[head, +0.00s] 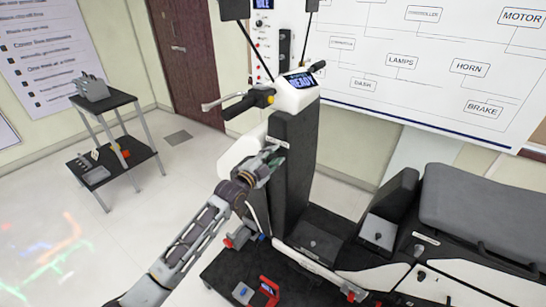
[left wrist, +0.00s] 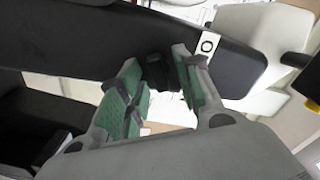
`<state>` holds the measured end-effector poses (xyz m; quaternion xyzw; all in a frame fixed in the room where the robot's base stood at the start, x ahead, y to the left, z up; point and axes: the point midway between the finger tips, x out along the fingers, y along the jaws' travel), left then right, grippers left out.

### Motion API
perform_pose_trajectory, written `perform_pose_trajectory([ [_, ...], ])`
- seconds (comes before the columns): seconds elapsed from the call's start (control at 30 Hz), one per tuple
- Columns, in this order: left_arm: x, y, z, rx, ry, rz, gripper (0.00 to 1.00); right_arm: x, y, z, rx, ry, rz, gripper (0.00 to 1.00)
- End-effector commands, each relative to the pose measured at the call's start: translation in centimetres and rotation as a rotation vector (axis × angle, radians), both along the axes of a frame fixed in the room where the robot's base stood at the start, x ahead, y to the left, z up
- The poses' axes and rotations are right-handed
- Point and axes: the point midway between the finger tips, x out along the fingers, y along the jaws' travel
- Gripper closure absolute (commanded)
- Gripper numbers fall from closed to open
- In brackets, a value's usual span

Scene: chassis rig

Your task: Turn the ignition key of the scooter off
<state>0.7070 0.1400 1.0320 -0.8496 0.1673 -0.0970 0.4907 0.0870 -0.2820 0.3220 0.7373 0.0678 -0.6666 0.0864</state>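The scooter's front column (head: 293,150) stands upright in the middle of the head view, below a dash display (head: 300,80) that reads READY. My left gripper (head: 272,158) is at the upper left side of this column. In the left wrist view, its green-padded fingers (left wrist: 160,80) stand apart with a small black piece between their tips. This piece looks like the ignition key (left wrist: 165,72). Whether both pads press on it is not clear. A white label with a ring mark (left wrist: 208,45) is on the dark panel just right of the fingertips. My right gripper is not in view.
The handlebar (head: 248,102) with its lever juts left above my left gripper. The scooter's seat (head: 478,200) and black deck (head: 320,240) lie to the right and below. A small black side table (head: 115,100) stands at the left, with open floor between.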

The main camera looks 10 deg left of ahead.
Motion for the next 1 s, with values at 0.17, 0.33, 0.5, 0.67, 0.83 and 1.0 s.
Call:
perform_pose_trajectory([
  [0.17,0.1,-0.05,-0.03,0.0,0.0,0.0,0.66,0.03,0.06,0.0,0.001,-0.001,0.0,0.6],
  [0.33,0.08,-0.04,-0.04,0.0,0.001,0.0,0.7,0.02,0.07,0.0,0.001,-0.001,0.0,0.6],
  [0.5,0.07,-0.04,-0.05,0.001,0.001,0.0,0.92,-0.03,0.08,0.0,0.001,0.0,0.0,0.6],
  [0.67,0.06,-0.03,-0.07,0.0,0.002,0.0,1.0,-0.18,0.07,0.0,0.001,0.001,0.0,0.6],
  [0.83,0.07,-0.03,-0.06,-0.012,0.007,0.0,1.0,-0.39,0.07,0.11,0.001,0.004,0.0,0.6],
  [1.0,0.08,-0.02,-0.03,-0.049,0.023,0.001,1.0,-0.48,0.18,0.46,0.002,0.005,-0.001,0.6],
])
